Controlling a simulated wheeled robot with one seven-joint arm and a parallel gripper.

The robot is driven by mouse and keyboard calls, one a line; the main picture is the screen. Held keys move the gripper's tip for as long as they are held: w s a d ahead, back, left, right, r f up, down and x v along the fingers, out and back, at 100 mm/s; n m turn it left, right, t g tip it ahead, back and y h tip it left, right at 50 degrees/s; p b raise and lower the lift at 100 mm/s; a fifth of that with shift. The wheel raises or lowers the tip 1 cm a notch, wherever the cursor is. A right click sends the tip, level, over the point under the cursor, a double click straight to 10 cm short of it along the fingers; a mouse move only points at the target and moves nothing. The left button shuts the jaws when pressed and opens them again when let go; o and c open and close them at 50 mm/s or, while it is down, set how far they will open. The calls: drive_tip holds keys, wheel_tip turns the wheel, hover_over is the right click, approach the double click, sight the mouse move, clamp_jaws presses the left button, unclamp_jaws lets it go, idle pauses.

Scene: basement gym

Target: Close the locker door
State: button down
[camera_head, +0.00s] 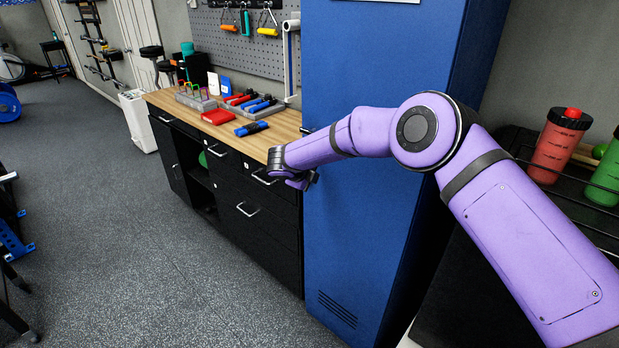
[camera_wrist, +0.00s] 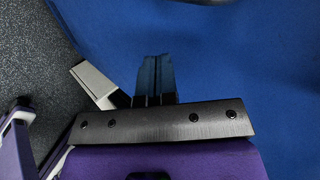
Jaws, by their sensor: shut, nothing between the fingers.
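The tall blue locker (camera_head: 400,50) stands at the centre right. Its broad blue front with a vented lower part looks like the door (camera_head: 350,235); I cannot tell whether it is fully shut. A small dark piece, perhaps the handle, shows at its left edge. My gripper (camera_head: 302,182) is at the door's left edge, partly hidden by my wrist. In the wrist view, the shut, empty fingers (camera_wrist: 155,78) point at the blue surface (camera_wrist: 250,70), very close to it. I cannot tell whether they touch.
A black workbench (camera_head: 262,232) with a wooden top, drawers and tools stands left of the locker. At right, a black rack (camera_head: 520,150) holds a red bottle (camera_head: 557,147) and a green bottle (camera_head: 605,175). The grey floor (camera_head: 150,250) in front of the workbench is clear.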

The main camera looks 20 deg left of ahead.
drive_tip(key=v, duration=1)
drive_tip(key=shift+a, duration=0.4)
drive_tip(key=shift+s+f, duration=0.1)
